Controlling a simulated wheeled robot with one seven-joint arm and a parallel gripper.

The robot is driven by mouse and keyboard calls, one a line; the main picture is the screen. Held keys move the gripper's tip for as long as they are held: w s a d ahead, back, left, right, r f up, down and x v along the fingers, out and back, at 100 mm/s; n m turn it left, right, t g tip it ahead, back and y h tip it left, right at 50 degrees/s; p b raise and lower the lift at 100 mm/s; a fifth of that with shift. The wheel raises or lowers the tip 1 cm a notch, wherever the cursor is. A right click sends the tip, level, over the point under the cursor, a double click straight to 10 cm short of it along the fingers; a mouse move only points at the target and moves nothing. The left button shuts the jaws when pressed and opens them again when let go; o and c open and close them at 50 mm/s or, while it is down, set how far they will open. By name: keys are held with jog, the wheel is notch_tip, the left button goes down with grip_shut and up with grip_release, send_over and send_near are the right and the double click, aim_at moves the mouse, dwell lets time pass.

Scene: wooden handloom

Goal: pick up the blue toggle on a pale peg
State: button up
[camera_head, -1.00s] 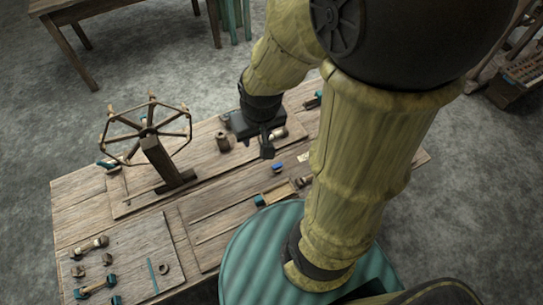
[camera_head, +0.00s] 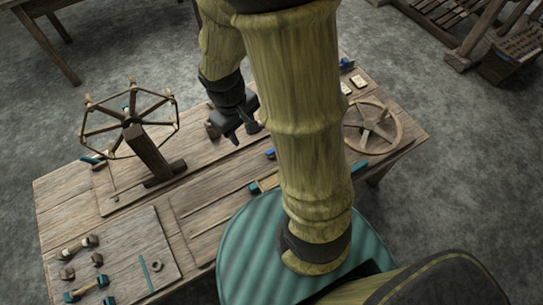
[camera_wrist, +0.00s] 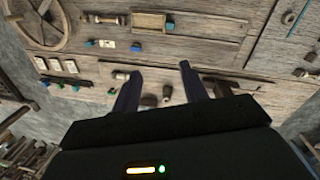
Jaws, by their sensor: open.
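A small blue piece (camera_wrist: 135,48) with a pale part at its edge lies on the loom's wooden bed in the wrist view. It also shows as a small blue spot (camera_head: 270,153) beside my arm in the head view. I cannot tell for certain which one is the toggle on a pale peg. My gripper (camera_wrist: 160,70) is open and empty, above the bed and apart from both blue pieces. In the head view my gripper (camera_head: 243,132) hangs left of my upper arm.
A spoked wooden wheel (camera_head: 372,127) lies at the right of the bed. A raised reel (camera_head: 131,121) stands at the left. Several pale plates (camera_wrist: 55,65) and small brown spools (camera_wrist: 150,100) lie around. A long tray (camera_wrist: 150,21) lies behind the blue piece.

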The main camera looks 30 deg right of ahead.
jog(key=w+f+n+h+b, duration=0.3)
jog(key=f+n+h+b, duration=0.1)
jog(key=f, duration=0.6)
jog(key=w+f+n+h+b, duration=0.3)
jog(key=f+b, duration=0.4)
jog(key=f, duration=0.4)
jog(key=w+f+n+h+b, duration=0.4)
jog(key=f+n, duration=0.3)
jog(key=f, duration=0.3)
jog(key=shift+a+f+n+t+h+b, duration=0.2)
jog(key=shift+a+n+t+h+b, duration=0.1)
jog(key=shift+h+b, duration=0.4)
jog(key=b+x, duration=0.1)
jog(key=x, duration=1)
jog(key=shift+d+f, duration=0.15)
jog(key=shift+f, duration=0.15)
jog(key=shift+d+f, duration=0.1)
jog(key=shift+d, duration=0.25)
jog(key=shift+w+b+x, duration=0.1)
jog(key=shift+b+x, duration=0.25)
jog(key=shift+x, duration=0.95)
jog(key=shift+w+b+x, duration=0.15)
jog(key=shift+b+x, duration=0.15)
jog(key=shift+x, duration=1.05)
